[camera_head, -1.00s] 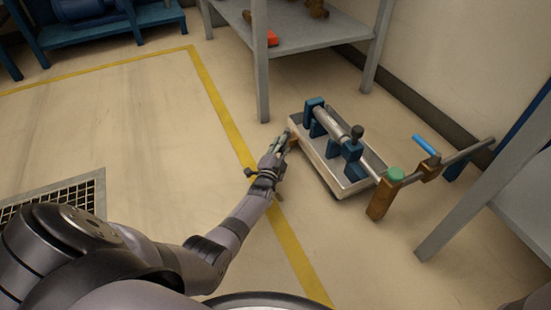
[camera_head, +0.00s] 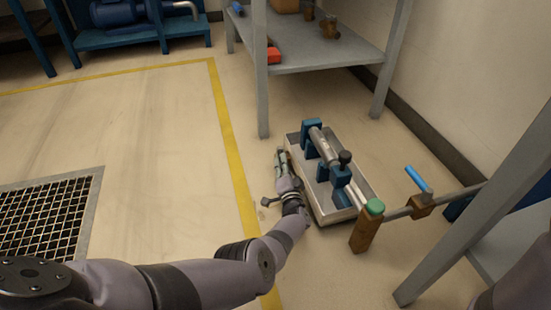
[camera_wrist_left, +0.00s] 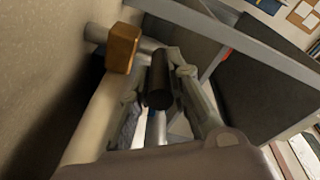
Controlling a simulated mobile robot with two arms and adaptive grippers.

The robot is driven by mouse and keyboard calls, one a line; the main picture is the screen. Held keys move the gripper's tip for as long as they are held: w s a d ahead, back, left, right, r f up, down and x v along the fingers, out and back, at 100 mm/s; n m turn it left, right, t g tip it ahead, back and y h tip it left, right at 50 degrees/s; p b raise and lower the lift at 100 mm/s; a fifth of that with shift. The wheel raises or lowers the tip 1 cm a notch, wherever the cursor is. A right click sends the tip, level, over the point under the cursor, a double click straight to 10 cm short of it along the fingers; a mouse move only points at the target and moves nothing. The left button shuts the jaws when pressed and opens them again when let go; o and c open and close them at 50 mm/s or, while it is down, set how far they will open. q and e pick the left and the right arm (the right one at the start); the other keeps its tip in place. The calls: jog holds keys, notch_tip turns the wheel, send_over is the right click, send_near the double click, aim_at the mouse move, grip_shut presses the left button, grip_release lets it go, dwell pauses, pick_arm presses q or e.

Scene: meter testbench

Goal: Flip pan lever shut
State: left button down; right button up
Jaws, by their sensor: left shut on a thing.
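The grey drip pan (camera_head: 362,188) stands on the floor under a pipe with blue clamps. My left gripper (camera_head: 282,163) is at the pan's left long side, low over the floor. In the left wrist view my left gripper (camera_wrist_left: 160,75) is shut on a dark cylindrical handle (camera_wrist_left: 160,88), which I take for the pan lever's grip. A brown block (camera_wrist_left: 122,48) on a grey pipe stub shows just left of the fingers. In the head view the held handle is hidden by the gripper. My right gripper is out of view.
A brown valve block with a green cap (camera_head: 375,207) stands at the pan's near right end. A pipe runs right from it to a blue lever (camera_head: 418,179). A grey shelf (camera_head: 310,55) stands behind. The floor to the left is clear.

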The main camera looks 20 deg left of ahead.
pick_arm(q)
jog(key=shift+d, duration=0.1)
dwell(0.3)
jog(key=c, duration=1.5)
grip_release()
jog(key=shift+w, duration=0.1)
jog(key=shift+a, duration=0.2)
